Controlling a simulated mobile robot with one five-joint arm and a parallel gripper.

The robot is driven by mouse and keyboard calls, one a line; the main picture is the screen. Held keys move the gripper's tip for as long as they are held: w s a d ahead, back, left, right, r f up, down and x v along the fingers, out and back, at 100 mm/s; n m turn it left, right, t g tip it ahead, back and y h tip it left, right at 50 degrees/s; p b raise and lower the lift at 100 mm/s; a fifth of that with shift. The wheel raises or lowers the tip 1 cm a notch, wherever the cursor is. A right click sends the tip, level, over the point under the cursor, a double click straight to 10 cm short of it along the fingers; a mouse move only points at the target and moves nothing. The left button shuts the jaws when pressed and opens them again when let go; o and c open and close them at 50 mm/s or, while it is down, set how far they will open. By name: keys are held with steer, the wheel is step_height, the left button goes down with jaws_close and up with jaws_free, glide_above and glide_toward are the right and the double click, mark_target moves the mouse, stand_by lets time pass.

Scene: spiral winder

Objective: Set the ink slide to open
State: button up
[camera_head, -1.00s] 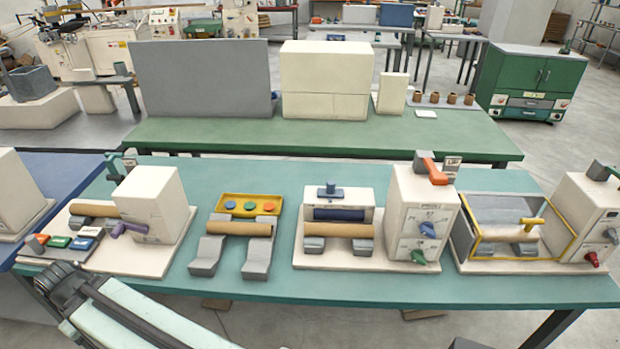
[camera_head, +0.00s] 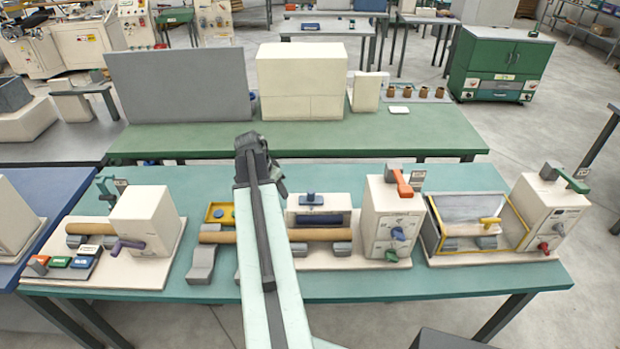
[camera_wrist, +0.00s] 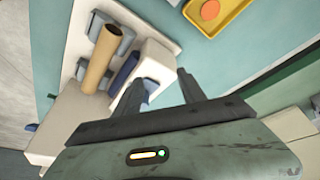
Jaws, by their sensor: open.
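My gripper (camera_head: 260,150) is raised above the table, left of and apart from the housing. In the wrist view, my gripper (camera_wrist: 165,77) is open and empty, its fingers overlapping the white housing (camera_wrist: 156,54) beside the blue roller (camera_wrist: 124,72).
A tall white box (camera_head: 389,222) with an orange lever (camera_head: 402,184) stands right of the housing. A yellow tray (camera_head: 219,213) is partly hidden behind my arm. A yellow-framed bin (camera_head: 466,212) is farther right. The green table (camera_head: 400,130) lies behind.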

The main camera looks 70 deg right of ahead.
mark_target(309, 191)
steer(key=s+d+r+m, duration=0.25)
steer(key=s+d, duration=0.25)
steer(key=s, duration=0.3)
steer(key=shift+g, duration=0.3)
steer(key=b+x, duration=0.4)
steer(key=x, duration=0.1)
steer(key=b+x, duration=0.2)
steer(key=shift+w+d+f, duration=0.1)
steer(key=shift+w+f, duration=0.2)
steer(key=shift+s+d+f+b, duration=0.15)
steer(key=shift+d+f+b, duration=0.05)
steer(key=shift+f+b, duration=0.25)
steer(key=shift+r, duration=0.15)
jaws_close()
steer(key=shift+r, duration=0.1)
